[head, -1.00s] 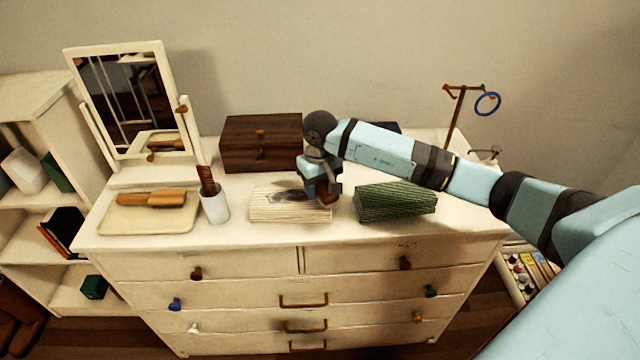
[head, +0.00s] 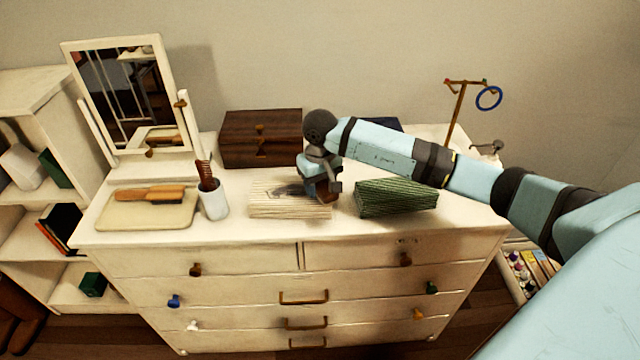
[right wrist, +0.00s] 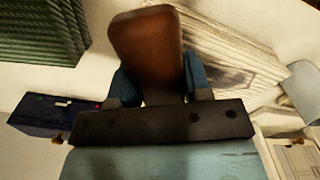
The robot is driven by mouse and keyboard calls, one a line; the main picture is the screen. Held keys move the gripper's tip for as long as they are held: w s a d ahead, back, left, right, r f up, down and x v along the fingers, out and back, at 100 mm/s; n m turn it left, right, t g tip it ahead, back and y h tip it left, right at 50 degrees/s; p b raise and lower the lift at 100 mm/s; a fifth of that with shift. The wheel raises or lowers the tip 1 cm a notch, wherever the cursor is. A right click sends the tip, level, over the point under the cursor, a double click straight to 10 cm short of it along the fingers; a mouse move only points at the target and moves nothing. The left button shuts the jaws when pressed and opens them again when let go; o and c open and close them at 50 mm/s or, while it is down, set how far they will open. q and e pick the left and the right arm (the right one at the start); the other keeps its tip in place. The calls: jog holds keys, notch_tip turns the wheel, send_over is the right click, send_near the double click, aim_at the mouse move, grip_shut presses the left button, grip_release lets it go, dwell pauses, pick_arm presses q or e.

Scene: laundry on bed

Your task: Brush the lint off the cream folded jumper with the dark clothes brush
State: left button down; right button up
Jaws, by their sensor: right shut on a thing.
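The cream folded jumper (head: 290,208) lies flat on the dresser top, with a greyish patch (head: 287,190) on its upper face. My right gripper (head: 322,188) is at the jumper's right end, shut on the brown clothes brush (head: 327,199). In the right wrist view the brush (right wrist: 146,48) sits between the blue fingers, its back facing the camera, with the ribbed jumper (right wrist: 225,50) beside and below it. The bristles are hidden, so I cannot tell whether they touch the knit. My left gripper is out of view.
A green folded jumper (head: 397,198) lies close on the right. On the left stand a white cup (head: 214,203) with a brown handled thing in it and a tray (head: 130,218) with a lighter brush (head: 150,195). A wooden box (head: 260,140) and mirror are behind.

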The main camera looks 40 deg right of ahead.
aim_at(265, 194)
jog(key=shift+f+b, duration=0.35)
jog(key=shift+w+a+b, duration=0.4)
jog(key=shift+w+a, duration=0.15)
jog(key=shift+a, duration=0.2)
jog(key=shift+w+a+b, duration=0.4)
jog(key=shift+w+a, duration=0.15)
jog(key=shift+a, duration=0.2)
jog(key=shift+w+a+f+b, duration=0.2)
jog(key=shift+w+a+b, duration=0.75)
jog(key=shift+a, duration=0.25)
jog(key=shift+w+a+f+b, duration=0.2)
jog(key=shift+w+a+b, duration=0.7)
jog(key=shift+a, duration=0.3)
jog(key=shift+w+a+b, duration=0.55)
jog(key=shift+a, duration=0.3)
jog(key=shift+w+a+b, duration=0.5)
jog(key=shift+a, duration=0.3)
jog(key=shift+r, duration=0.1)
